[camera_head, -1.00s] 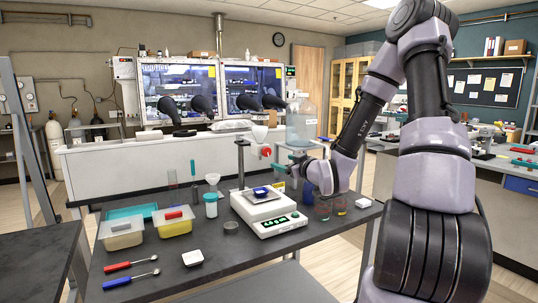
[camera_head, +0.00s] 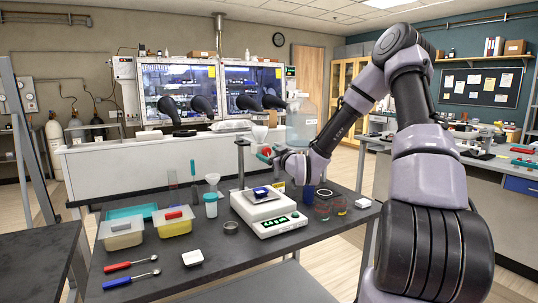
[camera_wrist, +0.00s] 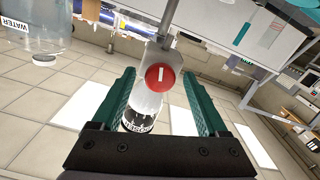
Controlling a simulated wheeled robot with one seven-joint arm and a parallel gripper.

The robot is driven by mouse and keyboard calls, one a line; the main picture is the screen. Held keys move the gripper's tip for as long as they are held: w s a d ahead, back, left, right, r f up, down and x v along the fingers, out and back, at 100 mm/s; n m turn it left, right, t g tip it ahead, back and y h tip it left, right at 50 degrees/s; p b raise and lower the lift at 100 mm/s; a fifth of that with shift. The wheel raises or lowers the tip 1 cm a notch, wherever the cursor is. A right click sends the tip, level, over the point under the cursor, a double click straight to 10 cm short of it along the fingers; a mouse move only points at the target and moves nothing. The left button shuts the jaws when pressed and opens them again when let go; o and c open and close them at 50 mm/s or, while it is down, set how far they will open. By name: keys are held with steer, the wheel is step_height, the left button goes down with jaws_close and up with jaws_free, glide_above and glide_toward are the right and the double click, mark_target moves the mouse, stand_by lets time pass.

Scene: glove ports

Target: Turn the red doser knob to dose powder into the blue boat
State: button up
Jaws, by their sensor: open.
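The red doser knob (camera_wrist: 160,77) faces my wrist camera, round with a white mark across it. It also shows in the head view (camera_head: 266,151), on the doser above the balance. My gripper (camera_wrist: 158,95) is open, with one teal finger on each side of the knob and clear gaps between. In the head view my gripper (camera_head: 268,156) is at the knob's right side. The blue boat (camera_head: 261,191) sits on the pan of the white balance (camera_head: 268,213), below the doser. Whether powder is in the boat is too small to tell.
A large water carboy (camera_head: 301,124) stands behind.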

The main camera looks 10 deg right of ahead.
jaws_close()
steer(key=shift+m, duration=1.3)
jaws_free()
steer(key=v, duration=1)
steer(key=shift+s, duration=0.4)
